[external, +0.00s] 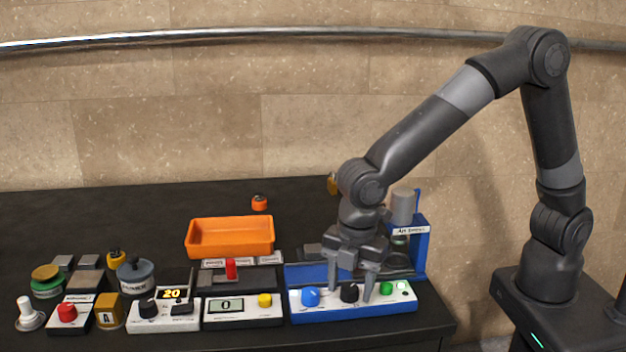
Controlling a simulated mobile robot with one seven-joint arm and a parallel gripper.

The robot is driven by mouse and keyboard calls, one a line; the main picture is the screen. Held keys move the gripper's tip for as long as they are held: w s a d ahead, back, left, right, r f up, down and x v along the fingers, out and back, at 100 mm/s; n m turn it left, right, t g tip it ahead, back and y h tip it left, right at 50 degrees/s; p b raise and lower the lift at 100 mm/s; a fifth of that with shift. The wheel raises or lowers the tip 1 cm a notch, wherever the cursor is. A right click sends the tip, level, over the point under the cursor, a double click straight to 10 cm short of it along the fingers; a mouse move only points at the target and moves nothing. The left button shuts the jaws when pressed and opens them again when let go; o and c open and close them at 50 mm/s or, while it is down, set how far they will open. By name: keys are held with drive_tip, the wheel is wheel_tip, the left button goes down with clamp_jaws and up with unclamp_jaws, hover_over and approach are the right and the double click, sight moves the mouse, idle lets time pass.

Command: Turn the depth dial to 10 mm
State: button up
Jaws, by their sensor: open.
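The blue press (418,262) stands at the right of the table, with a white-topped control panel (330,303) along its front. The panel carries a blue knob (310,296), a black knob (349,293) and a green button (386,288). The markings are too small to read, so I cannot tell which knob is the depth dial or its setting. My gripper (350,289) points down over the panel, open, with one finger on each side of the black knob. I cannot tell whether the fingers touch it.
Left of the press are a box with a display reading 0 (226,305), a unit showing 20 (172,294) and a red lever (231,268). An orange tray (230,252) lies behind them. Several small items crowd the left; the table's back left is clear.

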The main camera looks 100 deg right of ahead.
drive_tip(key=shift+c, duration=0.2)
drive_tip(key=c, duration=0.9)
drive_tip(key=m, duration=0.5)
drive_tip(key=shift+w+m, duration=0.1)
drive_tip(key=shift+m, duration=0.3)
drive_tip(key=m, duration=0.6)
drive_tip(key=shift+g, duration=0.3)
drive_tip(key=o, duration=0.9)
